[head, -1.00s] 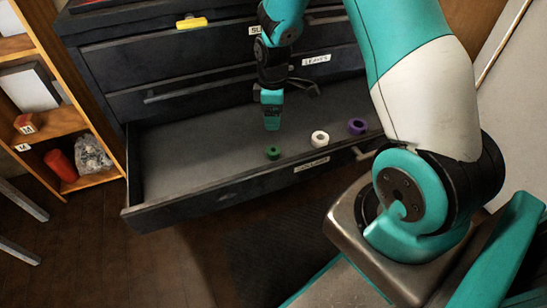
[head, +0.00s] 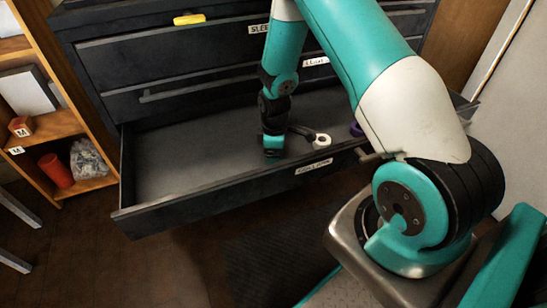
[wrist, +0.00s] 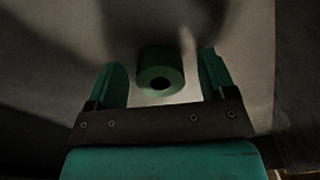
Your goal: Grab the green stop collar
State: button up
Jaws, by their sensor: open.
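The green stop collar (wrist: 161,68) stands on the drawer floor in the wrist view, a short ring with a hole in its middle. My gripper (wrist: 162,78) is open, with one finger on each side of the collar and a gap to each. In the head view my gripper (head: 272,152) is down inside the open drawer (head: 190,160) and hides the green collar.
A white collar (head: 322,140) lies just right of my gripper, and a purple collar (head: 356,129) is further right, partly behind my arm. The drawer's front wall (head: 235,189) is close in front. The drawer's left part is empty.

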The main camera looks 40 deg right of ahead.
jog(key=c, duration=1)
